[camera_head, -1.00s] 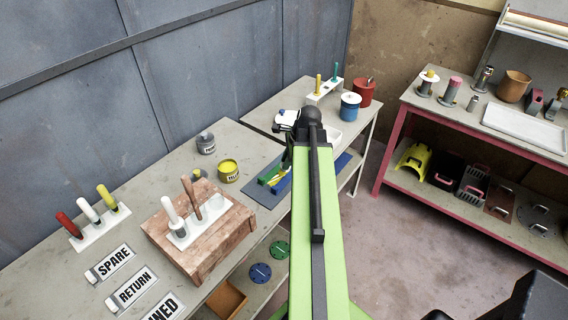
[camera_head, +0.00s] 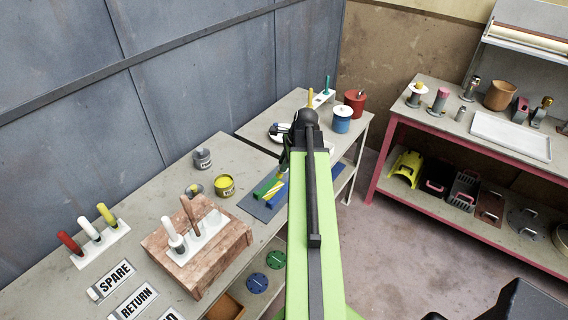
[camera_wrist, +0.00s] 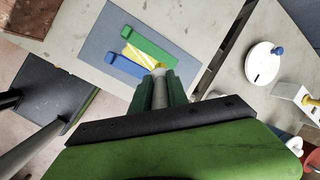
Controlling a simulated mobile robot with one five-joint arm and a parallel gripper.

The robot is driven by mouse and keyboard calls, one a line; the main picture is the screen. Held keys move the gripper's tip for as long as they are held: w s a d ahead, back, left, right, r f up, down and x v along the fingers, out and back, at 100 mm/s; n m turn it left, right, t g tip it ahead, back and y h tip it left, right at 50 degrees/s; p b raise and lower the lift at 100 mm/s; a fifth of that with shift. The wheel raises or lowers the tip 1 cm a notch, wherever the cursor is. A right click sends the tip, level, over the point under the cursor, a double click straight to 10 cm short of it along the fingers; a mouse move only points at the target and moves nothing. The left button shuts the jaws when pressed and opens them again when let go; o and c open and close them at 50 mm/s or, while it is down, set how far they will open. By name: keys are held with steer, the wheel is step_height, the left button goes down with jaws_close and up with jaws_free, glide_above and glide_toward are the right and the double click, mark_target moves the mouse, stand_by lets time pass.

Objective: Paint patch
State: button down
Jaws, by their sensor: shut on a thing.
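A dark blue-grey mat (camera_wrist: 110,17) lies on the bench and also shows in the head view (camera_head: 258,208). On it lie a green bar (camera_wrist: 145,42) and a blue bar (camera_wrist: 127,66). Between them is a patch (camera_wrist: 138,53) with yellow and pale stripes. My gripper (camera_wrist: 161,88) is shut on a grey-handled tool (camera_wrist: 160,92) with a yellow tip (camera_wrist: 160,67). The tip overlaps the patch's right end in the wrist view; I cannot tell whether it touches. My arm hides most of the gripper in the head view. A yellow paint tin (camera_head: 225,186) stands left of the mat.
A wooden block (camera_head: 196,254) with a white tool rack is at front left. A grey tin (camera_head: 203,159) stands behind the yellow tin. A white disc with a blue knob (camera_wrist: 264,62), blue pot (camera_head: 342,120) and red pot (camera_head: 354,104) are on the far bench. Floor lies to the right.

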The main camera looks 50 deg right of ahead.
steer(key=shift+r, duration=0.5)
step_height(320, 180, up, 3)
steer(key=p, duration=0.3)
steer(key=shift+r, duration=0.15)
